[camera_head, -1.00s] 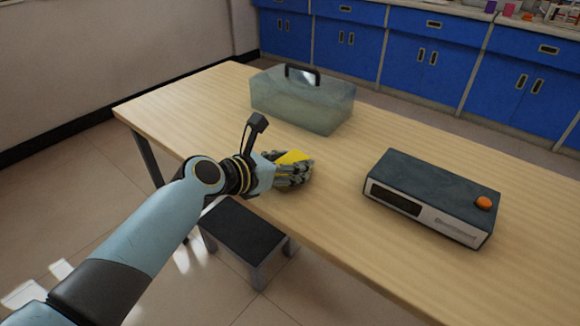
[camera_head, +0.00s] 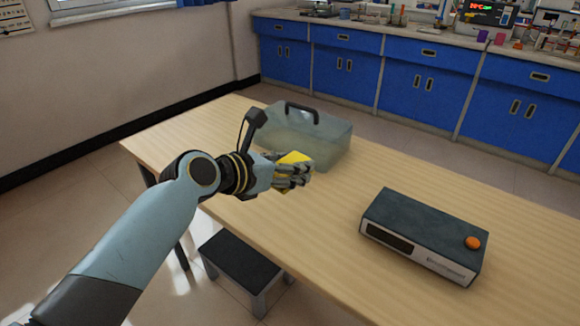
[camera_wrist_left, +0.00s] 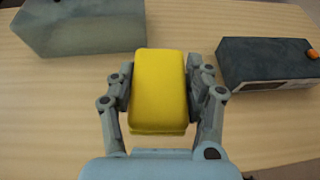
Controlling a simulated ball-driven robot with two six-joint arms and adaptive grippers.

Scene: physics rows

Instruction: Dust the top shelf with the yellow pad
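The yellow pad (camera_head: 294,158) is between the fingers of my left gripper (camera_head: 292,172), above the wooden table. In the left wrist view the yellow pad (camera_wrist_left: 158,88) fills the space between the two fingers of my left gripper (camera_wrist_left: 159,90), which touch its sides, so the gripper is shut on it. In the head view the fingers hide part of the pad. No shelf shows in these frames. My right gripper is not in view.
On the wooden table (camera_head: 460,215) a clear lidded box (camera_head: 325,140) with a black handle stands behind my left gripper. A dark device (camera_head: 425,228) with an orange knob is at the right. A step stool (camera_head: 240,258) stands on the floor in front. Blue cabinets (camera_head: 405,85) line the back.

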